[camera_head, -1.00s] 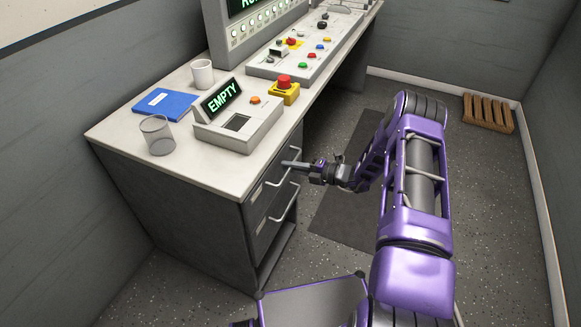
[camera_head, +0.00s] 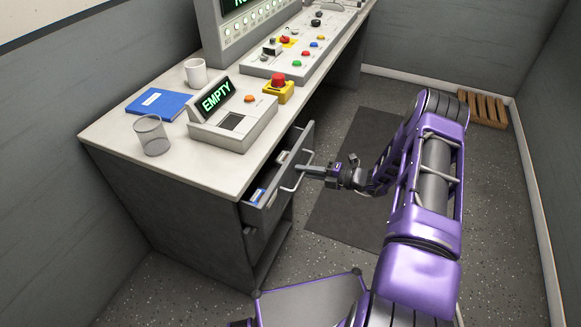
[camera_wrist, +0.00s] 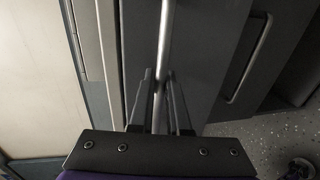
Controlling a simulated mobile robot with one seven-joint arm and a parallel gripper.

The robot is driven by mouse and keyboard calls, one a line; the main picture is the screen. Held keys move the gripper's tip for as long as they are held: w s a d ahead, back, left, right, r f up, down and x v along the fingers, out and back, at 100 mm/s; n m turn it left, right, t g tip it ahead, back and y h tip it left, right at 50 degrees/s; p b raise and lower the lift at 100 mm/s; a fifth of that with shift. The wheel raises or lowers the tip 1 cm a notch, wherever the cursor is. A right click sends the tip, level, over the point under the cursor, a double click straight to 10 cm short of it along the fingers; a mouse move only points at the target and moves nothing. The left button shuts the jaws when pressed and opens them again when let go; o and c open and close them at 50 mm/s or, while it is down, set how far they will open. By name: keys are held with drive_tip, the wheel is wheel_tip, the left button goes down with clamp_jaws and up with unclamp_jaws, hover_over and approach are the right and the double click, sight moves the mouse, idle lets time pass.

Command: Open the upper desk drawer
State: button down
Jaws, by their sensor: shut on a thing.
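The upper desk drawer (camera_head: 290,172) stands partly pulled out from under the white desk top in the head view. Its inside shows some blue and pale items. My gripper (camera_head: 302,168) is at the drawer's front, shut on its bar handle (camera_head: 289,188). In the wrist view the handle (camera_wrist: 165,40) runs up between the two fingers of my gripper (camera_wrist: 159,85). The lower drawer is mostly hidden beneath the upper one; its handle (camera_wrist: 248,62) shows at the right in the wrist view.
On the desk (camera_head: 110,138) stand a mesh cup (camera_head: 152,135), a blue folder (camera_head: 160,103), a white mug (camera_head: 196,72), an EMPTY display box (camera_head: 235,122) and a red button (camera_head: 278,85). A wooden pallet (camera_head: 483,108) lies at the back right. Floor is open before the desk.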

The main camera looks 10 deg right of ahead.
drive_tip(key=f+b+v, duration=0.1)
drive_tip(key=f+v, duration=0.1)
drive_tip(key=v, duration=0.7)
drive_tip(key=f+b+v, duration=0.1)
drive_tip(key=f+v, duration=0.1)
drive_tip(key=v, duration=0.7)
drive_tip(key=shift+v, duration=0.85)
drive_tip(key=shift+w, duration=0.1)
drive_tip(key=c, duration=0.9)
unclamp_jaws()
drive_tip(key=v, duration=1.7)
drive_tip(key=shift+d, duration=0.2)
